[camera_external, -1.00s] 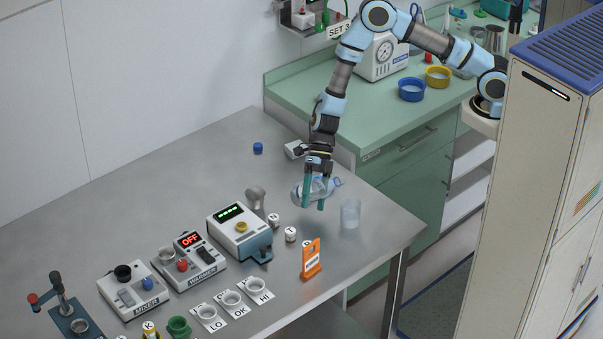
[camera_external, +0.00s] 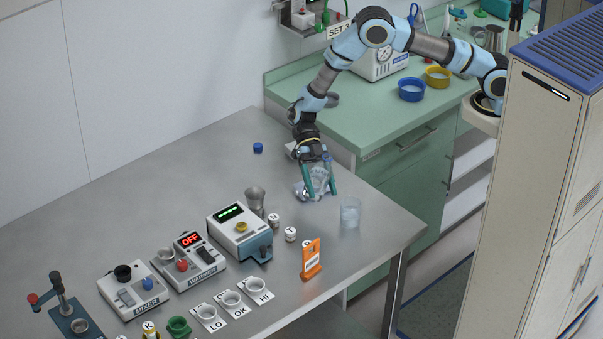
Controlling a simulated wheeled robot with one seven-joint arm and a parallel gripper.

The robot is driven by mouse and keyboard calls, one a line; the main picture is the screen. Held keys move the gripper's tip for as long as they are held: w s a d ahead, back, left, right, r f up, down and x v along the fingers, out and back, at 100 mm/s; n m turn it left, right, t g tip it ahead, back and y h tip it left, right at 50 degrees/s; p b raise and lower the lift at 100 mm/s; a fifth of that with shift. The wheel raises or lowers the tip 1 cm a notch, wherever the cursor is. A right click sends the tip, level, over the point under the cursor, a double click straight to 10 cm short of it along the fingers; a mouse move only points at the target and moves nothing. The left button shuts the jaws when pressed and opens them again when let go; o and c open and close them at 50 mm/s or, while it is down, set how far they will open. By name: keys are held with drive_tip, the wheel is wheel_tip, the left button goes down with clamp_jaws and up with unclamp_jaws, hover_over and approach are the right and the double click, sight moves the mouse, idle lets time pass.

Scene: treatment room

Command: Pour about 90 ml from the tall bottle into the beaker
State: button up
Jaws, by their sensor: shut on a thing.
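My gripper (camera_external: 320,192) is shut on the tall bottle (camera_external: 319,178), a clear bottle with a bluish neck, above the steel table. The bottle is tilted, with its neck pointing up and its lower end to the lower left. The fingers hide part of it, so its liquid level cannot be told. The beaker (camera_external: 350,214) is clear and stands upright on the table, right of and apart from the gripper. It seems to hold some pale liquid, but the amount cannot be read. I see no stream between bottle and beaker.
A blue cap (camera_external: 258,148) lies on the table at the back. A metal cup (camera_external: 255,199), a device with a green display (camera_external: 240,231), small lettered pieces (camera_external: 290,234) and an orange stand (camera_external: 311,260) are to the left and front. The table's right edge is near the beaker.

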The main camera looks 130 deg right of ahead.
drive_tip(key=shift+f+y, duration=0.25)
drive_tip(key=shift+y, duration=0.05)
drive_tip(key=shift+a+f+m+g+y+b, duration=0.15)
drive_tip(key=shift+f+m+g+y+b, duration=0.15)
drive_tip(key=shift+f+m+y+b, duration=0.5)
drive_tip(key=shift+r+b, duration=0.25)
drive_tip(key=shift+b, duration=0.1)
